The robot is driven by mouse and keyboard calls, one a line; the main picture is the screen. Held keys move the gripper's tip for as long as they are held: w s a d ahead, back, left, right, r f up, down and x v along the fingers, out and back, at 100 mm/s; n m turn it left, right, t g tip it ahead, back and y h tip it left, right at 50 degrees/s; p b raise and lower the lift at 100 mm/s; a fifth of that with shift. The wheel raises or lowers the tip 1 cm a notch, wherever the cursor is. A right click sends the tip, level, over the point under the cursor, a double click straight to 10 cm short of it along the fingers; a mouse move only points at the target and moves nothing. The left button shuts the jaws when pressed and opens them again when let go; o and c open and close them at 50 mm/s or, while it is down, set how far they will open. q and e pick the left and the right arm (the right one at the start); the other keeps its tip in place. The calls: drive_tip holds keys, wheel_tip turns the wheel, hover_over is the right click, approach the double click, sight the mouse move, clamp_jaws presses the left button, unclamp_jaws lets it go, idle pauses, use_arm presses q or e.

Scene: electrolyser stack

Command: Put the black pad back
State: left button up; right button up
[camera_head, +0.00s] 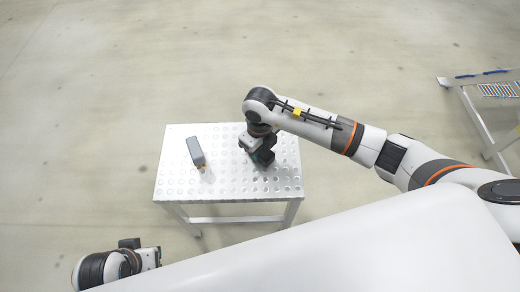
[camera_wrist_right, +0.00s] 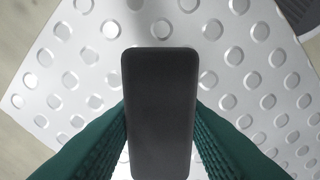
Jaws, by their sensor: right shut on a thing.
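The black pad (camera_wrist_right: 160,110) is a dark rounded block in the right wrist view, upright in the picture between two green ribbed fingers. My right gripper (camera_head: 262,160) points down over the right half of the metal table (camera_head: 228,187). It is shut on the black pad, and the gripper hides most of the pad in the head view. I cannot tell whether the pad touches the tabletop. My left gripper (camera_head: 150,257) is at the lower left, off the table; its fingers do not show clearly.
A grey block (camera_head: 196,151) with a small orange-yellow part at its near end lies on the table's left half. The dimpled tabletop is otherwise clear. A metal frame with rollers (camera_head: 497,90) stands at the far right. The floor around is open.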

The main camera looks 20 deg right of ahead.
use_arm(q)
drive_tip(key=shift+r, duration=0.15)
use_arm(e)
drive_tip(key=shift+f, duration=0.15)
drive_tip(key=shift+f, duration=0.1)
drive_tip(key=shift+f, duration=0.15)
drive_tip(key=o, duration=1)
drive_tip(key=shift+c, duration=0.2)
use_arm(q)
drive_tip(key=shift+s+r, duration=0.1)
drive_tip(key=shift+r, duration=0.05)
use_arm(e)
drive_tip(key=shift+r, duration=0.3)
use_arm(q)
drive_tip(key=s+p+x, duration=0.1)
drive_tip(key=p+x, duration=0.1)
drive_tip(key=x, duration=0.7)
use_arm(e)
wheel_tip(320, 180, up, 12)
